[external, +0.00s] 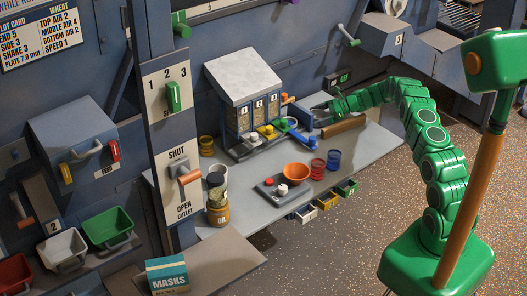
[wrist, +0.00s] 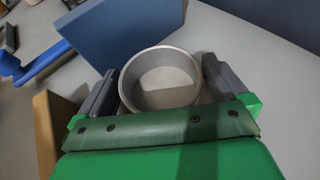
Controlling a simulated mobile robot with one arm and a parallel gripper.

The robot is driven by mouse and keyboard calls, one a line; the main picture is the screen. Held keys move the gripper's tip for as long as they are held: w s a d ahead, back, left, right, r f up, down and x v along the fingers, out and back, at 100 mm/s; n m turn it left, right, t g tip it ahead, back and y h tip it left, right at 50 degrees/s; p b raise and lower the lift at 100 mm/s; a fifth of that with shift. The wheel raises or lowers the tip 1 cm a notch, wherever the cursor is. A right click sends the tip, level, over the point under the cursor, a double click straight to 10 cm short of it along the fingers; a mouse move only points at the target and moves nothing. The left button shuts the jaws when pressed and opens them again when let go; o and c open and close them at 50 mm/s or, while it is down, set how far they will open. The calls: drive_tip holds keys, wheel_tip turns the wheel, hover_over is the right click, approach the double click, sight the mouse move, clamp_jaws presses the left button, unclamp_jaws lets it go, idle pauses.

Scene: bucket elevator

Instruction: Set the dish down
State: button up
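The dish (wrist: 163,80) is a round, shallow grey metal pan in the wrist view. It sits level between the two dark fingers of my gripper (wrist: 160,76), with a finger against or very close to each side of its rim. The dish looks empty, with a shadow across its floor. In the external view my gripper (external: 331,106) is low over the back of the grey bench (external: 372,146), right of the small hopper unit. The dish is too small there to make out clearly. I cannot tell whether its base touches the bench.
A blue block (wrist: 120,40) stands close left of the dish, with a blue handle (wrist: 45,62) beyond it. A brown bar (external: 343,126) lies in front of my gripper.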

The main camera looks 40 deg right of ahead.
drive_tip(key=shift+r, duration=0.15)
drive_tip(key=v, duration=1.2)
drive_tip(key=s+a+r+n+g, duration=0.2)
drive_tip(key=a+r+n, duration=0.1)
drive_tip(key=a+r, duration=0.5)
drive_tip(key=s+a+r+n+g, duration=0.25)
drive_tip(key=a+r+n, duration=0.2)
drive_tip(key=a, duration=0.55)
drive_tip(key=s+a+r+n+g+h, duration=0.1)
drive_tip(key=s+a+r+n+g, duration=0.4)
drive_tip(key=s+a+r, duration=0.65)
drive_tip(key=s+a+n+h, duration=0.35)
drive_tip(key=s+a, duration=0.25)
drive_tip(key=s, duration=0.6)
drive_tip(key=s+d+n+h, duration=0.2)
drive_tip(key=s+n+h, duration=0.1)
drive_tip(key=s, duration=1.1)
drive_tip(key=s+d+n+h, duration=0.3)
drive_tip(key=s+n, duration=0.3)
drive_tip(key=s, duration=0.9)
drive_tip(key=shift+s, duration=0.2)
